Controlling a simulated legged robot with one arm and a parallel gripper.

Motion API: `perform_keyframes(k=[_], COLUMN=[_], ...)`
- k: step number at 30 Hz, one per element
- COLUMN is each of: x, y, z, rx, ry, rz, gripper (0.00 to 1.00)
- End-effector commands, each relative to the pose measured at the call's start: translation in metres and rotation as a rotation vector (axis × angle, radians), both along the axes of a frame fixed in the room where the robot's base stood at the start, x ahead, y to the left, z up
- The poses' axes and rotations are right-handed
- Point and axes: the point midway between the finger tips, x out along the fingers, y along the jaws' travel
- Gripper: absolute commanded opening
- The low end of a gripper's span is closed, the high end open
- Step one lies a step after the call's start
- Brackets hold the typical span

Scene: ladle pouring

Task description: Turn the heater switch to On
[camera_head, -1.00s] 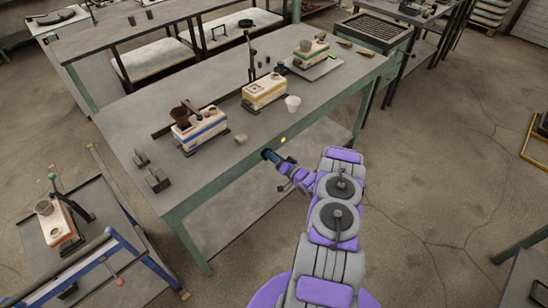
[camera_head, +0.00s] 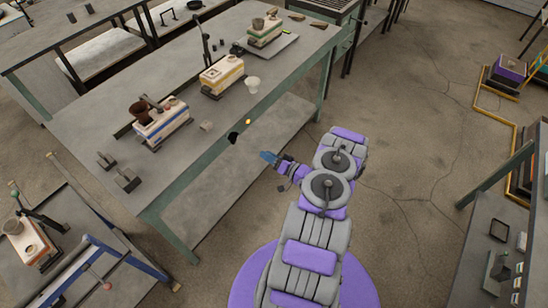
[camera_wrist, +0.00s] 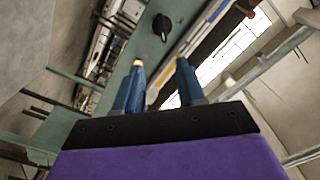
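The heater switch appears to be the black knob (camera_head: 232,137) on the green front edge of the long workbench. A small yellow-orange light (camera_head: 248,121) sits beside it. The knob also shows in the wrist view (camera_wrist: 162,26), ahead of my fingers and between their lines. Its On or Off marking is too small to read. My gripper (camera_head: 268,157) has blue fingers and is apart from the knob, out in front of the bench edge. In the wrist view my two fingers (camera_wrist: 158,82) stand apart with nothing between them. An orange spot shows at the left fingertip.
The workbench (camera_head: 85,122) carries several moulds, a white cup (camera_head: 252,84) and dark metal blocks (camera_head: 126,180). A smaller table with another mould (camera_head: 28,240) stands at lower left. A shelf unit (camera_head: 480,225) stands at right. Floor between is clear.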

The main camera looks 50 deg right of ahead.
Motion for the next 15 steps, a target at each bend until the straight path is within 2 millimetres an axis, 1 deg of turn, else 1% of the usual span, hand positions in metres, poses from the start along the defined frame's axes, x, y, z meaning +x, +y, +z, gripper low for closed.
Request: perform_keyframes(k=[1,3,6,15], x=[-0.008,-0.015,-0.022,-0.025], y=[-0.002,-0.002,-0.002,-0.003], z=[0.001,0.0,0.0,-0.001], rx=[0.001,0.001,0.001,0.0], ry=[0.001,0.001,0.001,0.001], rz=[-0.004,-0.004,-0.001,-0.001], gripper=[0.39,0.39,0.39,0.39])
